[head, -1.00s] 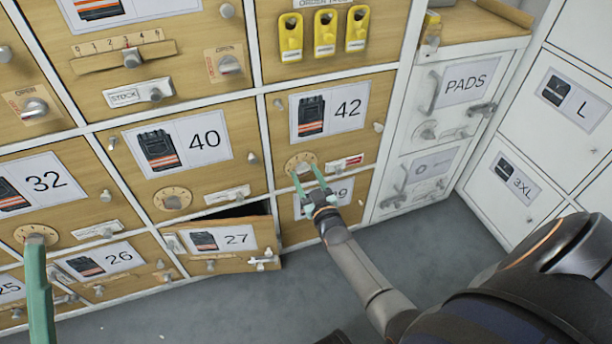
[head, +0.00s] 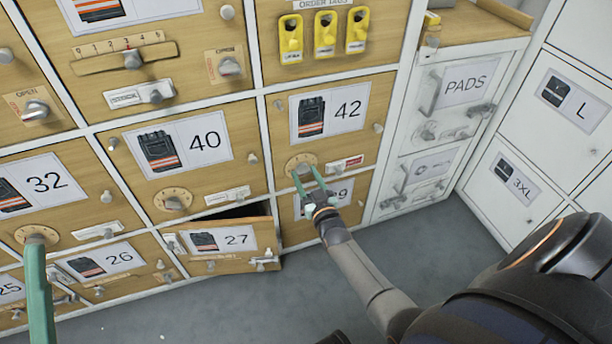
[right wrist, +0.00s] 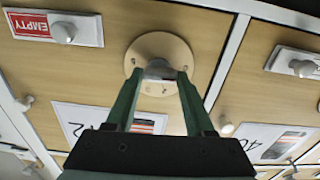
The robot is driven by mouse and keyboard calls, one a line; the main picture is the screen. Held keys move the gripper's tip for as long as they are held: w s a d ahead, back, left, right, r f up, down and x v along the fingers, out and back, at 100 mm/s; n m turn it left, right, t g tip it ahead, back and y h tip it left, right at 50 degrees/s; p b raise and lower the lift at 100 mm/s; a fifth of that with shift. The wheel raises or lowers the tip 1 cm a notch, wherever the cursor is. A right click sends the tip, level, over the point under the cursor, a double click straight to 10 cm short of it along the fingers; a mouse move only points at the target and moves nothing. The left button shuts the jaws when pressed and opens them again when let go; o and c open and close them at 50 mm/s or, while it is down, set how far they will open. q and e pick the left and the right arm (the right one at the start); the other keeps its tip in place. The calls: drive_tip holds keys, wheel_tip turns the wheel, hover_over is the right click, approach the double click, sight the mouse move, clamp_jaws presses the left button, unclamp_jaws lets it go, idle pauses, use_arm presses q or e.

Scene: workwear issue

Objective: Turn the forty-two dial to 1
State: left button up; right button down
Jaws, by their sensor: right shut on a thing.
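The forty-two dial (head: 301,163) is a round tan disc with a grey knob, low on the locker front marked 42 (head: 347,108). My right gripper (head: 308,176) reaches it from below. In the right wrist view the dial (right wrist: 143,52) shows upside down, and the two green fingers of my right gripper (right wrist: 158,78) are shut on its knob, one on each side. The fingers hide part of the dial, and I cannot read its setting. My left gripper (head: 38,245) shows only as a green finger at the left edge, in front of the dial under 32.
The drawer marked 27 (head: 215,263) stands partly open left of my right arm. The locker marked 40 (head: 160,185) has its own dial. Yellow order tabs (head: 325,35) hang above 42. Grey floor below is clear.

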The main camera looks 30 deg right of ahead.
drive_tip(key=m, duration=0.3)
use_arm(q)
drive_tip(key=shift+r, duration=0.3)
use_arm(e)
drive_tip(key=shift+m, duration=1.6)
drive_tip(key=shift+c, duration=1.3)
unclamp_jaws()
use_arm(q)
drive_tip(key=shift+m, duration=0.4)
drive_tip(key=r+p, duration=0.4)
drive_tip(key=shift+a+r+p, duration=0.25)
drive_tip(key=shift+a+p, duration=0.05)
drive_tip(key=shift+p, duration=0.05)
use_arm(e)
drive_tip(key=v, duration=1.2)
drive_tip(key=shift+s, duration=0.35)
